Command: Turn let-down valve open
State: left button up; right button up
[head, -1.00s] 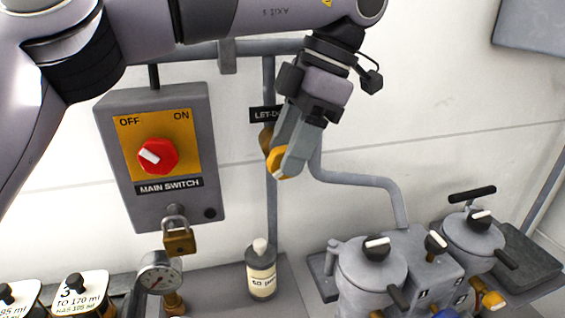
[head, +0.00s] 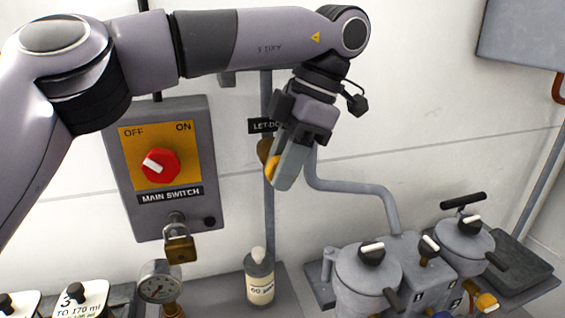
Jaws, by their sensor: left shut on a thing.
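The let-down valve's brass body (head: 265,150) sits on the vertical grey pipe, under a black label (head: 263,125) that is partly hidden by my gripper. My left gripper (head: 279,176) is at the valve, its fingers pointing down. It is shut on the valve's yellow handle (head: 272,169), of which only a part shows beside the fingers. The handle's exact angle is hard to tell. My right gripper is not in view.
A main switch box (head: 162,168) with a red knob and a brass padlock (head: 180,247) is left of the valve. A labelled bottle (head: 259,277) stands below. A gauge (head: 159,284) is at lower left. Grey pots (head: 368,280) stand at lower right.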

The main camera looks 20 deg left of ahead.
pick_arm(q)
jog(key=shift+a+f+t+h+b, duration=0.1)
jog(key=shift+t+h+b, duration=0.2)
jog(key=shift+h+b, duration=0.35)
jog(key=t+h+b, duration=0.1)
jog(key=b, duration=0.2)
jog(key=t+h+b, duration=0.1)
jog(key=h+b, duration=0.1)
jog(key=b, duration=0.1)
jog(key=t+h+b, duration=0.1)
jog(key=h+b, duration=0.1)
jog(key=b, duration=0.1)
jog(key=shift+s+a+f+t, duration=0.2)
jog(key=shift+a+f+t, duration=0.1)
jog(key=shift+t, duration=0.1)
jog(key=shift+h+b, duration=0.45)
jog(key=shift+b, duration=0.3)
jog(key=shift+t+h+b, duration=0.6)
jog(key=shift+t+b, duration=0.1)
jog(key=shift+b, duration=0.35)
jog(key=shift+r+h+b, duration=0.15)
jog(key=shift+h+b, duration=0.15)
jog(key=shift+b, duration=0.1)
jog(key=shift+s, duration=0.1)
jog(key=o, duration=1)
jog(key=shift+c, duration=0.2)
